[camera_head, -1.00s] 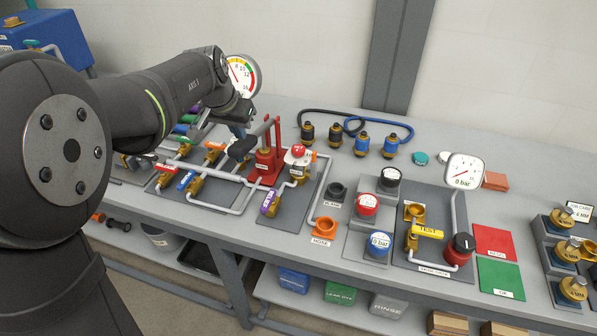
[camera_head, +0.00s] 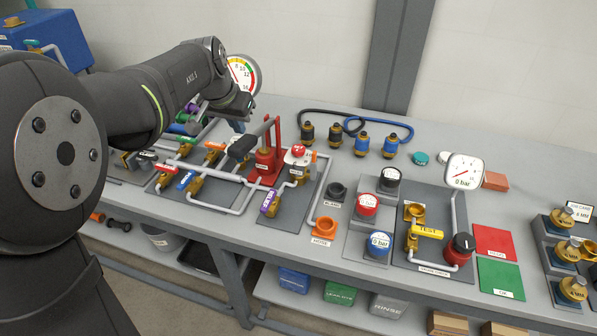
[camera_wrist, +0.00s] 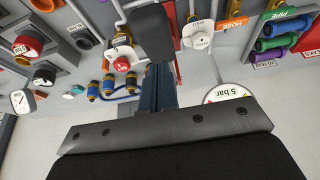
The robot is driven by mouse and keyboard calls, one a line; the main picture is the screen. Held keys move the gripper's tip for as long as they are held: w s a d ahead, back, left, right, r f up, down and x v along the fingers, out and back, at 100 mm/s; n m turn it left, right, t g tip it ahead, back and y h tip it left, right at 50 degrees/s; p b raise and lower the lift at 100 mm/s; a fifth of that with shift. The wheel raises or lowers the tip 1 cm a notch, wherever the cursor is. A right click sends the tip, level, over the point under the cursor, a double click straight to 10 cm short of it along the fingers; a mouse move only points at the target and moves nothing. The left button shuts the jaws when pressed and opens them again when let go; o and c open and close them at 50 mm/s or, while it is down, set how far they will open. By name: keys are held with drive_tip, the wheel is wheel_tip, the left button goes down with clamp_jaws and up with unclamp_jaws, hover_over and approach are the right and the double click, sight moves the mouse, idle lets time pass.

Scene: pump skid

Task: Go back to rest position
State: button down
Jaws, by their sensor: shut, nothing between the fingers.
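My gripper (camera_wrist: 164,90) shows in the wrist view as dark blue-grey fingers, shut and empty. In the head view its tip (camera_head: 238,127) shows only in part below my wrist, above the bench and behind the black pump handle. The red hand pump (camera_head: 265,165) stands on the bench just right of and nearer than the gripper, with its black handle (camera_head: 243,146) sticking out to the left. That handle also shows large in the wrist view (camera_wrist: 152,32), beyond the fingertips; I cannot tell the gap between them.
A round gauge (camera_head: 243,74) stands behind my wrist. Pipes and coloured valve handles (camera_head: 187,181) lie below the arm. A gauge stand (camera_head: 463,171), a red pad (camera_head: 492,240) and a green pad (camera_head: 499,279) are to the right. The bench's back middle holds hoses (camera_head: 350,124).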

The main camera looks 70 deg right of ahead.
drive_tip(key=shift+r, duration=2.05)
drive_tip(key=shift+f, duration=2.9)
